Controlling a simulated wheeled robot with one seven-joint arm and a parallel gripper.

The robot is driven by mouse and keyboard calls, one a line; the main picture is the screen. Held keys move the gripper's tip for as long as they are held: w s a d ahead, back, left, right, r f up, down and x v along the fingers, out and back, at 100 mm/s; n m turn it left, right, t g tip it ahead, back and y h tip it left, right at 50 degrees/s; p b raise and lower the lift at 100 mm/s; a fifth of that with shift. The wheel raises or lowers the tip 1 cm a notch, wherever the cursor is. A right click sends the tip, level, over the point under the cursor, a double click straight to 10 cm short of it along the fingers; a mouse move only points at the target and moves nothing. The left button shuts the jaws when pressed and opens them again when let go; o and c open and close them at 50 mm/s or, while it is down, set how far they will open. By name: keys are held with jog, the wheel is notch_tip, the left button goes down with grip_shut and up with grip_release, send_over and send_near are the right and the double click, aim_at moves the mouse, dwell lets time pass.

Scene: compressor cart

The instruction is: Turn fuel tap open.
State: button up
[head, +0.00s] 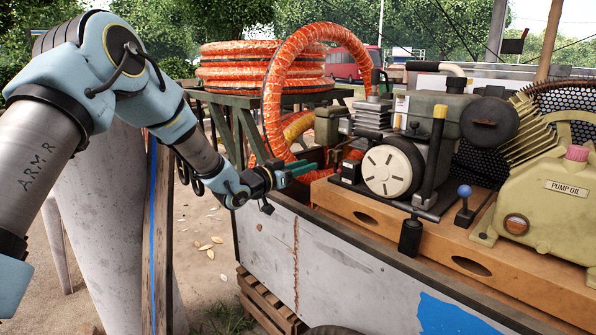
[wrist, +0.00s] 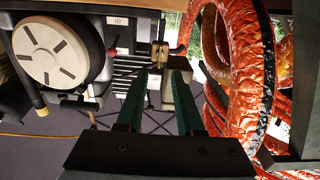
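My gripper (head: 308,171) is over the near left edge of the cart in the head view, left of the engine. In the wrist view its two teal fingers (wrist: 161,80) are apart with nothing held between them. A small brass fitting (wrist: 159,50) shows just beyond the fingertips in the wrist view. It looks like the fuel tap, but its handle position is too small to tell. A gap to the fingertips cannot be judged. In the head view I cannot make out the tap. The engine (head: 392,168) has a white round starter disc, which also shows in the wrist view (wrist: 52,48).
An orange wrapped hose (head: 290,75) loops close behind my gripper, and fills the right of the wrist view (wrist: 250,70). A black lever (head: 438,140), a blue-knobbed lever (head: 464,200) and the pump (head: 545,205) stand to the right. The cart's side wall (head: 330,265) is below.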

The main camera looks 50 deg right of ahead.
jog(key=a, duration=0.2)
jog(key=shift+a, duration=0.35)
jog(key=shift+w, duration=0.1)
